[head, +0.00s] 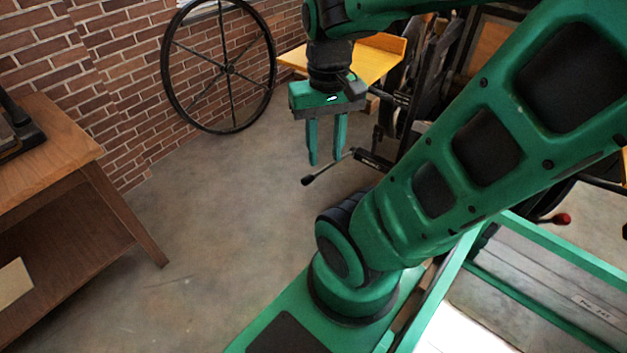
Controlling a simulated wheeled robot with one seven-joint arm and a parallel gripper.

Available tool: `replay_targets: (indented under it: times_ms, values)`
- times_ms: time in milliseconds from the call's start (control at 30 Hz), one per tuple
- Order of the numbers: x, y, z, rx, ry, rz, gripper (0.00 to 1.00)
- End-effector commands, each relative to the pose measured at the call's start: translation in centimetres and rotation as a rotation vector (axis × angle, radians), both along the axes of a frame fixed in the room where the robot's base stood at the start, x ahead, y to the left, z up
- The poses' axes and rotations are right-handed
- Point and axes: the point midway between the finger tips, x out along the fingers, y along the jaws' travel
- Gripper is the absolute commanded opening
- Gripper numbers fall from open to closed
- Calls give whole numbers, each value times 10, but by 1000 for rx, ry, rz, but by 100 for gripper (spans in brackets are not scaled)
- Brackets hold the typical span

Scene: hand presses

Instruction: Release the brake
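My gripper (326,162) points down with its two green fingers apart and nothing seen between them. A lever with a black knob (309,181) sticks out to the left from the dark press frame (372,160). The knob appears just below and left of my fingertips, apart from them in the picture; the depth between them is hard to judge. A second lever with a red knob (561,219) shows at the right, beyond my arm. No label shows which lever is the brake. My arm hides much of the press.
A large spoked wheel (172,75) stands by the brick wall. A yellow board (378,62) lies behind my gripper. A wooden table (62,150) stands at the left. A green-framed machine bed (520,285) is at the lower right. The floor between table and press is clear.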

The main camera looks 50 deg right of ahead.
Motion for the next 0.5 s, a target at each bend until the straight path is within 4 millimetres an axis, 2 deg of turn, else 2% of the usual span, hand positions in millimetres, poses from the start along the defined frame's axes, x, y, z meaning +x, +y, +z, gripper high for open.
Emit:
replay_targets:
  times_ms: [200,267,300,333,500]
  values:
    - [0,0,0,0,0,0,31]
    - [0,0,0,-1,1,0,46]
    - [-9,0,4,-1,-9,-2,46]
    - [-10,-1,5,-3,-9,-7,46]
    - [8,-12,-1,-32,33,-74,46]
